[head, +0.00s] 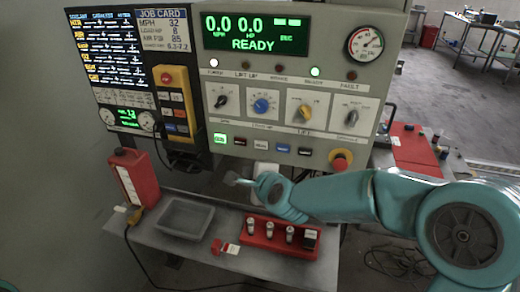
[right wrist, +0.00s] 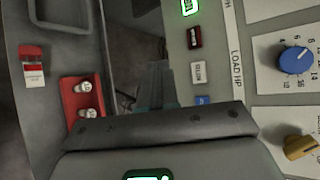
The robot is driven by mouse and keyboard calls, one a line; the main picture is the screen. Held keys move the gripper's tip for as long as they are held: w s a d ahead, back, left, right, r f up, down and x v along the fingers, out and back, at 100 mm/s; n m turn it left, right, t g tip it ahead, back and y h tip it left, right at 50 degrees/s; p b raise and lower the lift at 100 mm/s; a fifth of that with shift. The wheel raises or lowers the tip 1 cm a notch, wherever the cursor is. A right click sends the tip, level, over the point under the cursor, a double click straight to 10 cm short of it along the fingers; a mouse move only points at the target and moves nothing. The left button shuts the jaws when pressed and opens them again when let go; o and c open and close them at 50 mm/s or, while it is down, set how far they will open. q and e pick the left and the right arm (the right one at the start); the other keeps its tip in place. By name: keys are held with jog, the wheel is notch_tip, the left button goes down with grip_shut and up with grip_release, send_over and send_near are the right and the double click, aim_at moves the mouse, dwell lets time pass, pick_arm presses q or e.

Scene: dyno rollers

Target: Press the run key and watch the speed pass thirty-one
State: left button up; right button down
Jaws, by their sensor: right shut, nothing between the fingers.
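The control panel's display (head: 255,34) reads 0.0 MPH, 0.0 HP and READY. The run key (head: 219,138) is the lit green key at the left of the lower key row. It also shows at the top edge of the right wrist view (right wrist: 189,7). My right gripper (head: 232,179) is shut and empty, below the key row and apart from the run key. In the right wrist view its closed fingers (right wrist: 157,85) point up the picture, left of the keys. My left gripper is out of view.
Beside the run key are a dark red key (head: 240,141) and several others. Above are knobs, including a blue one (head: 262,103). A red emergency button (head: 341,160) sits at lower right. The shelf holds a grey tray (head: 163,226) and a red rack (head: 262,241).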

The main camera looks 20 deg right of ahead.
aim_at(261, 145)
jog(key=shift+a, duration=0.15)
jog(key=shift+w+d, duration=0.85)
jog(key=shift+w, duration=0.35)
jog(key=shift+w+d, duration=0.85)
jog(key=shift+w, duration=0.4)
jog(key=shift+w+d, duration=0.85)
jog(key=shift+w, duration=0.35)
jog(key=shift+w+d, duration=0.25)
jog(key=shift+w, duration=0.1)
